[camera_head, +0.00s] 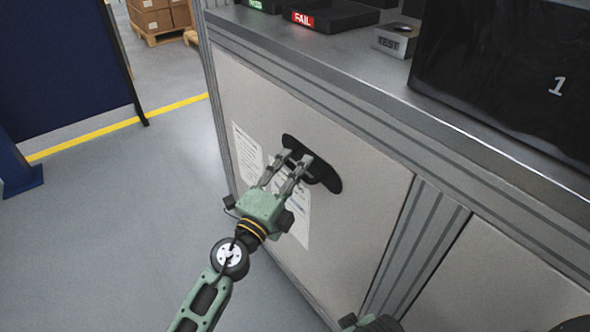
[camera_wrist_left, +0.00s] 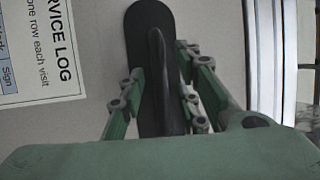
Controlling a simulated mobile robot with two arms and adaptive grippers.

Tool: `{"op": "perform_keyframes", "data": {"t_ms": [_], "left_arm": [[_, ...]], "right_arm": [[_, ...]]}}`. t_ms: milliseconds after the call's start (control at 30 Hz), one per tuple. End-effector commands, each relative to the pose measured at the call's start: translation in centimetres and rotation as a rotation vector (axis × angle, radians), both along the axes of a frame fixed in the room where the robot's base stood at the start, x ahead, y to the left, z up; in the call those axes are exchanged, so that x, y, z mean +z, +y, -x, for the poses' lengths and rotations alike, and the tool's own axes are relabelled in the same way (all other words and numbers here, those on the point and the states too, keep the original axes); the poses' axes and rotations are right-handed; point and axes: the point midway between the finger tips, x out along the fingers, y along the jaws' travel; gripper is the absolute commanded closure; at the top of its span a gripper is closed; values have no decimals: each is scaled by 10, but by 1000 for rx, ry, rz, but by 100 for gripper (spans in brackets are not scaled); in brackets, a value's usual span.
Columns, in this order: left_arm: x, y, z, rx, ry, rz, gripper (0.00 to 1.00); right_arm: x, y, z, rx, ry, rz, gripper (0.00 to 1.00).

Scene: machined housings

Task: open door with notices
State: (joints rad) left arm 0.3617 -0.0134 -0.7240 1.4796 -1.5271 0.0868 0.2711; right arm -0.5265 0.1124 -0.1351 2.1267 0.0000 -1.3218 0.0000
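The door with notices (camera_head: 370,165) is a pale panel in a grey metal frame, and it looks shut. Two white notices hang on it, a left one (camera_head: 247,150) and a right one (camera_head: 299,220) partly behind my gripper. A black handle (camera_head: 325,174) with a raised bar sits high on the panel. My left gripper (camera_head: 298,157) is at the handle. In the left wrist view its fingers (camera_wrist_left: 160,85) stand on both sides of the handle's bar (camera_wrist_left: 168,75), with a gap showing on the left. Part of my right arm shows at the bottom edge; its fingers are not visible.
The bench top (camera_head: 350,80) above the door carries a FAIL tray (camera_head: 335,18), a TEST block (camera_head: 396,40) and a black box numbered 1 (camera_head: 510,75). A blue screen (camera_head: 60,65) stands at the left. The floor (camera_head: 110,230) left of the door is clear.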

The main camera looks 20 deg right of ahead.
Motion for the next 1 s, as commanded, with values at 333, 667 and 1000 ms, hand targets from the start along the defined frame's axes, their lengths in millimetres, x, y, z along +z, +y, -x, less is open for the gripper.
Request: {"op": "perform_keyframes", "data": {"t_ms": [333,667,1000], "left_arm": [[1,-4,-3,0,1,-1,70],[0,-3,-3,0,1,0,99],[0,-3,-3,-1,4,1,100]], "right_arm": [[3,0,0,-1,-1,1,60],[3,0,0,-1,-1,1,60],[3,0,0,-1,-1,1,60]]}}
